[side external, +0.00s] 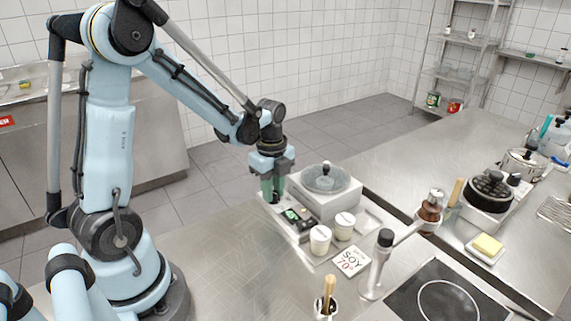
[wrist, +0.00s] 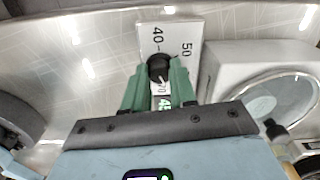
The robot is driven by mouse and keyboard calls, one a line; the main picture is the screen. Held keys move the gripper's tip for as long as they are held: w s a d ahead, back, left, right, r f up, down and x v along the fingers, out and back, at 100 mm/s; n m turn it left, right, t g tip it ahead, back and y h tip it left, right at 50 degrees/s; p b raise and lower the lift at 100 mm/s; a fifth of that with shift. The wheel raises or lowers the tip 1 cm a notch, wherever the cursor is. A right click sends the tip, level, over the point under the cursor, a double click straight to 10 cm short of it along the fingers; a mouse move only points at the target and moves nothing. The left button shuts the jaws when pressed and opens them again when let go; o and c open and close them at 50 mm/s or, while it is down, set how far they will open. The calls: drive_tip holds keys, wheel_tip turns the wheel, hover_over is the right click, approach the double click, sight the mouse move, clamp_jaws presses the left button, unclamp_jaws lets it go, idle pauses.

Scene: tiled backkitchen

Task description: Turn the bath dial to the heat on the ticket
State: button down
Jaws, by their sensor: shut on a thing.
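The ticket (side external: 350,261) lies flat on the steel counter in the side view and reads "SOY 70°". The bath (side external: 334,200) is a white box with a round glass lid. Its dial panel (wrist: 184,32) shows 40, 50 and 70 in the wrist view. My gripper (side external: 272,197) points down at the panel; its green fingers (wrist: 159,72) are shut on the black dial (wrist: 158,64), one on each side. The fingers hide part of the scale, and I cannot tell the exact dial setting. A green display (side external: 291,214) is lit, its digits partly covered in the wrist view.
Two pale lidded jars (side external: 320,239) stand in front of the bath. A tap-like grey post with an arm (side external: 382,255) stands right of the ticket, near a black hob (side external: 440,298). A small pot with a wooden handle (side external: 326,303) is at the front. The counter at left is clear.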

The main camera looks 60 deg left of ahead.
drive_tip(key=shift+m, duration=1.7)
drive_tip(key=c, duration=0.9)
unclamp_jaws()
wheel_tip(320, 180, up, 12)
